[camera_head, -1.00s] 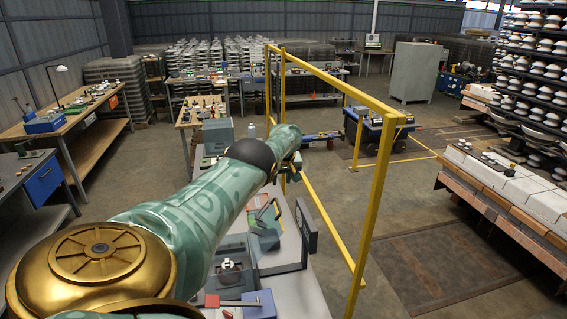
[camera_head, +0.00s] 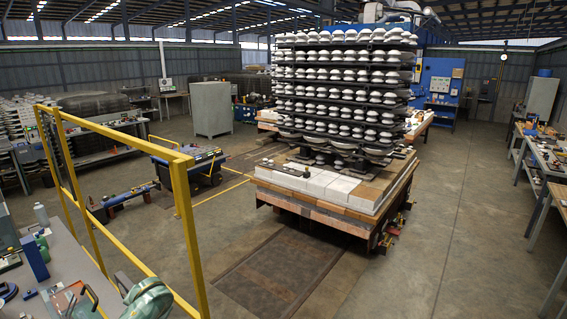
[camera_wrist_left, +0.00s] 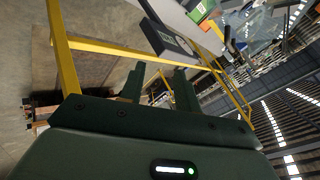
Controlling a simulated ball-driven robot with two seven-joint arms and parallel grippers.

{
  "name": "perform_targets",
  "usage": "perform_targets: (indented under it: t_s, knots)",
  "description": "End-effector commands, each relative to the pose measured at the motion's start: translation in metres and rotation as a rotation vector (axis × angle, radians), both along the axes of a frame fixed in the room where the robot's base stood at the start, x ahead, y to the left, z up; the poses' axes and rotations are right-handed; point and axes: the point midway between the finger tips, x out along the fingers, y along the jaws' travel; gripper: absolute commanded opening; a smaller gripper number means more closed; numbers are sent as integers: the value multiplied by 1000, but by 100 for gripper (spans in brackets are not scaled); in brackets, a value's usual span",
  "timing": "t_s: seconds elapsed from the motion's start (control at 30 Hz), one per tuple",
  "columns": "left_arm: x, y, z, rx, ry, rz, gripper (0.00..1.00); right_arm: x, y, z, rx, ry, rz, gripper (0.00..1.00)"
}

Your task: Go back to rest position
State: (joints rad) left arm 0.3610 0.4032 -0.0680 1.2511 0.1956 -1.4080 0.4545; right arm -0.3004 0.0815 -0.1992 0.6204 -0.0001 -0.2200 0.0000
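My left gripper (camera_wrist_left: 160,68) shows in the left wrist view. Its two dark green fingers stand apart with nothing between them, so it is open and empty. Beyond the fingers are a yellow frame (camera_wrist_left: 62,48) and the grey workbench with a dark flat item near its edge. In the head view only a green patterned piece of my arm shows at the bottom left, over the workbench (camera_head: 68,262); the gripper itself is out of that view. My right gripper is in neither view.
The yellow guard frame (camera_head: 188,215) stands right beside the workbench. A tall rack of white insulators (camera_head: 345,90) stands on a loaded pallet cart (camera_head: 330,188) in the middle. Open floor (camera_head: 440,250) lies to the right, with worktables at the far right edge.

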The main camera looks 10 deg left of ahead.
Motion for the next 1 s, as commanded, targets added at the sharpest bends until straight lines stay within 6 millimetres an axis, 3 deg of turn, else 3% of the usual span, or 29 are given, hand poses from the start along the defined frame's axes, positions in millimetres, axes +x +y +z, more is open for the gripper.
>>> perform_targets:
  t_s: [0.03, 0.1, 0.2, 0.3, 0.5, 0.8, 1.0]
  knots:
    - [-22, -34, -13, 22, 29, -98, 32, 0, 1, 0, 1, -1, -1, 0]
    - [-54, -77, -20, 51, 56, -223, 32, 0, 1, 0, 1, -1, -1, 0]
    - [-96, -120, -16, 77, 76, -346, 32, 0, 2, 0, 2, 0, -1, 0]
    - [-130, -148, -7, 90, 84, -423, 32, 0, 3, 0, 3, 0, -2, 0]
    - [-184, -180, 19, 106, 91, -514, 32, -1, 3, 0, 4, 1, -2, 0]
    - [-250, -201, 68, 124, 93, -575, 32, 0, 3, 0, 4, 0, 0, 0]
    - [-239, -210, -11, 70, 120, -594, 32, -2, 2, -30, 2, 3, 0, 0]
